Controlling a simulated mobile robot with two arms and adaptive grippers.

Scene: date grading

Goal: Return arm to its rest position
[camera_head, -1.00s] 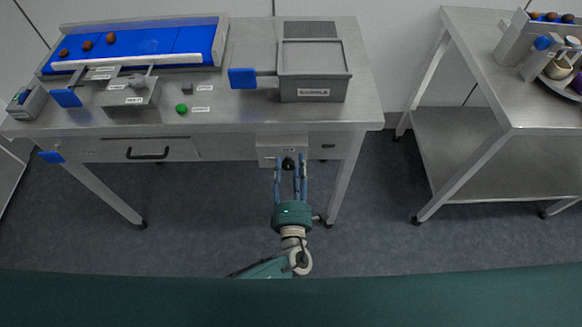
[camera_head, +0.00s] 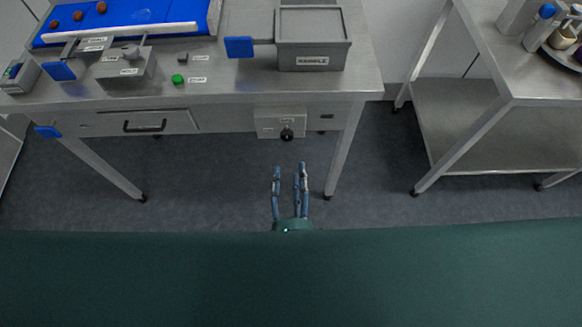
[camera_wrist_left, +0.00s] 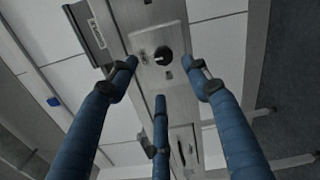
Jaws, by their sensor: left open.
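My left gripper (camera_head: 289,177) is open and empty in the head view, below the front edge of the steel table (camera_head: 230,88). Its blue fingers point up toward a grey box with a black knob (camera_head: 287,134) under the table edge, and a gap of floor shows between them. In the left wrist view the spread fingers (camera_wrist_left: 160,85) frame the knob (camera_wrist_left: 163,56) without touching it. Most of my left arm is hidden behind the green surface at the bottom of the head view. My right gripper is not in view.
The table carries a blue conveyor (camera_head: 150,14) with several dates, a grey sample box (camera_head: 313,50) with a blue handle, and a green button (camera_head: 178,79). A steel cart (camera_head: 500,120) stands at right. Open floor (camera_head: 375,205) lies between them.

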